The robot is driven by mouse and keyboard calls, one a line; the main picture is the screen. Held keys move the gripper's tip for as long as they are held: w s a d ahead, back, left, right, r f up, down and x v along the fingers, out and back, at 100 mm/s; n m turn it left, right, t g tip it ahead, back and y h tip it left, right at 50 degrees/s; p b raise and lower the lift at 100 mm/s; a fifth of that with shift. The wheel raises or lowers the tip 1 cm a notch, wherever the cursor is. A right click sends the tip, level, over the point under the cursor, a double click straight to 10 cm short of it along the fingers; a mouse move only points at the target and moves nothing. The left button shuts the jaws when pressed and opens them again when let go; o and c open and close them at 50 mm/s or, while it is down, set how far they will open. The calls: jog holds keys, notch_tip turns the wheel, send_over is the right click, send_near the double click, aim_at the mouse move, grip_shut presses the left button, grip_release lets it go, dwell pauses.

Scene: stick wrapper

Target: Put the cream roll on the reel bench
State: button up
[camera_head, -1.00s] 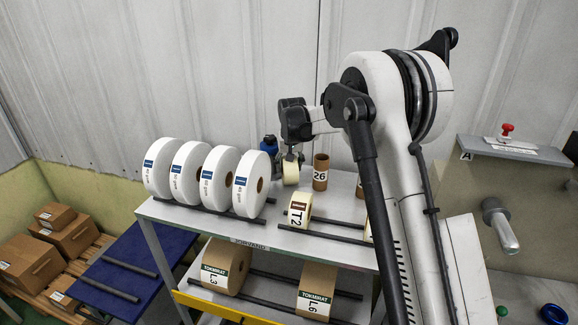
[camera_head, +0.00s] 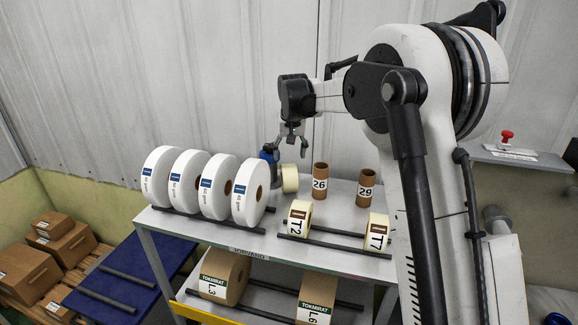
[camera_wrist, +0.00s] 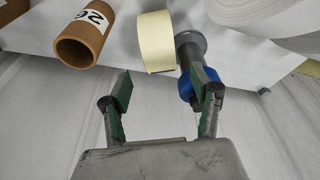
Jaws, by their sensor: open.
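The plain cream roll (camera_head: 290,178) stands on its edge on the top shelf of the grey rack, beside a blue and grey object (camera_head: 269,160). It also shows in the wrist view (camera_wrist: 155,42), just beyond my fingers. My gripper (camera_head: 292,146) is open and empty above the roll, apart from it. In the wrist view the two fingers (camera_wrist: 164,85) are spread with nothing between them. A low blue bench (camera_head: 150,262) with two dark bars stands at the left; I cannot tell if it is the reel bench.
Several white rolls (camera_head: 203,185) stand left of the cream roll. Brown tubes 26 (camera_head: 320,177) and 29 (camera_head: 366,188) stand right. Cream rolls T2 (camera_head: 299,217) and T7 (camera_head: 376,232) sit in front on bars. Brown rolls (camera_head: 222,275) fill the lower shelf; boxes (camera_head: 70,248) lie far left.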

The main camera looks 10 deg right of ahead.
jog(key=shift+v, duration=1.2)
jog(key=s+d+r+t, duration=0.1)
jog(key=s+r, duration=0.4)
jog(key=s, duration=0.6)
jog(key=s+d+r+t, duration=0.15)
jog(key=s+r, duration=0.25)
jog(key=s, duration=0.8)
jog(key=s+f, duration=0.2)
jog(key=s, duration=1.1)
jog(key=shift+s+d, duration=0.2)
jog(key=shift+d, duration=0.25)
jog(key=shift+o, duration=0.4)
jog(key=s+f+t, duration=0.1)
jog(key=s+f, duration=0.5)
jog(key=s, duration=0.4)
jog(key=shift+s+d+f+t, duration=0.25)
jog(key=shift+s+f+t, duration=0.1)
jog(key=shift+s, duration=0.05)
